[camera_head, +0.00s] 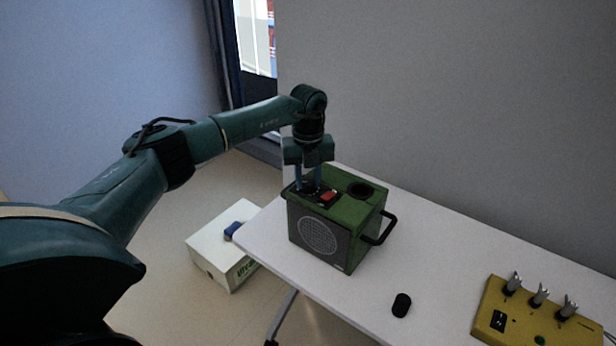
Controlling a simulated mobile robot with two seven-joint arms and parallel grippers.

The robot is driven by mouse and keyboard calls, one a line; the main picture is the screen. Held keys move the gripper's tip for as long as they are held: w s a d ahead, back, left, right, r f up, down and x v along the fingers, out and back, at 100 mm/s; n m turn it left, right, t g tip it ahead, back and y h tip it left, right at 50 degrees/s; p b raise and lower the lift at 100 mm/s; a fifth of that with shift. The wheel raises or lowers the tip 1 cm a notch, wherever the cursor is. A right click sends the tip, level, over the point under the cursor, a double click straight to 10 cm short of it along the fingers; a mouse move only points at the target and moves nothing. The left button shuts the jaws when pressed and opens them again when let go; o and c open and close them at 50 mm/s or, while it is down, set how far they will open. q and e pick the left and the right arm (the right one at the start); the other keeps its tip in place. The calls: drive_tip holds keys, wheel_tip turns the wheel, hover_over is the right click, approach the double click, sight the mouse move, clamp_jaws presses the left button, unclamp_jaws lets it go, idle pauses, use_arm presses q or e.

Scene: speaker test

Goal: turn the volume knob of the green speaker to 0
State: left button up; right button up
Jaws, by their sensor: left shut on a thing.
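The green speaker (352,218) stands on the white table, with a round grille (318,236) on its dark front and a black handle at its right side. On its top are a red switch (328,196) and a round dark recess (361,190). My left gripper (312,188) points straight down at the left part of the speaker's top. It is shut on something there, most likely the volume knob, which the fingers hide. The knob's setting cannot be read. My right gripper is not in view.
The white table (440,232) holds a small black object (401,305) in front of the speaker and a yellow box (530,322) with several upright levers at the right. A white box (207,243) with a blue item (232,230) is left of the table. A wall stands behind.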

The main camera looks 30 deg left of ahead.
sight(308, 182)
use_arm(q)
drive_tip(key=o, duration=1)
wheel_tip(308, 182, up, 13)
drive_tip(key=shift+r+b, duration=0.15)
drive_tip(key=shift+b, duration=0.75)
